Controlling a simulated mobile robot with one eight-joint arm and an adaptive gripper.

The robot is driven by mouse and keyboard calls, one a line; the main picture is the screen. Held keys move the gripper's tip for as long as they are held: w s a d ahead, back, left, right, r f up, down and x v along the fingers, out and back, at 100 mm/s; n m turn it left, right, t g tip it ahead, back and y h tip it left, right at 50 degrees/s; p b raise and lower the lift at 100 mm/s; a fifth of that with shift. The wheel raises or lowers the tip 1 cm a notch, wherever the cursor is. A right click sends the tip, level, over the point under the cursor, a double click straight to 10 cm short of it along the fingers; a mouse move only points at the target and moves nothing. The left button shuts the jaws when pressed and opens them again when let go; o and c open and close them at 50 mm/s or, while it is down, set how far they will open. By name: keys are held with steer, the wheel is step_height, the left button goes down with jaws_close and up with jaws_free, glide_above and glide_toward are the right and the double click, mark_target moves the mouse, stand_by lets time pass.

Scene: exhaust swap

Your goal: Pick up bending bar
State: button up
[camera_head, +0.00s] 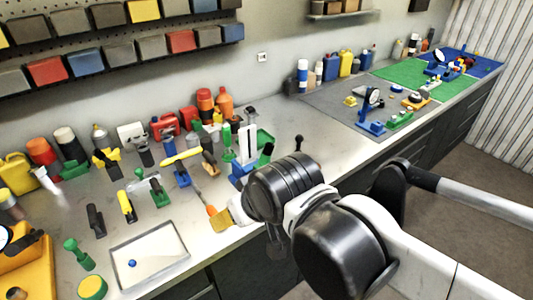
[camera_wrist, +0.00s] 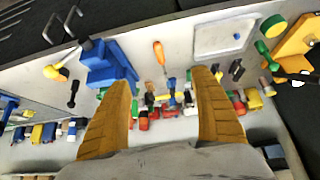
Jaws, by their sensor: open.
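My gripper (camera_wrist: 162,88) is open in the wrist view, with its two tan fingers wide apart. In the head view one tan fingertip (camera_head: 222,220) shows over the front of the bench; the other is hidden. I cannot tell for sure which thing is the bending bar. A yellow elongated tool (camera_head: 182,157) lies mid-bench in the head view. An orange-handled screwdriver (camera_wrist: 159,52) lies ahead of the gap between the fingers, with its handle (camera_head: 212,210) near the fingertip in the head view. Nothing is visibly gripped.
A blue stand with a white upright (camera_head: 248,143) is close to my gripper; its blue base (camera_wrist: 108,66) shows in the wrist view. A pale tray (camera_head: 150,255) with a small blue piece lies at the front. Several tools and bottles crowd the back.

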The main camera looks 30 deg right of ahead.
steer(key=c, duration=0.5)
steer(key=shift+w, duration=0.2)
steer(key=g+b, duration=0.1)
steer(key=g, duration=0.1)
glide_toward(216, 214)
steer(key=shift+g, duration=0.4)
steer(key=b+x, duration=0.2)
steer(key=x, duration=0.2)
steer(key=shift+w+f, duration=0.3)
steer(key=shift+f, duration=0.05)
steer(key=shift+b+x, duration=1.2)
steer(key=shift+x, duration=1.7)
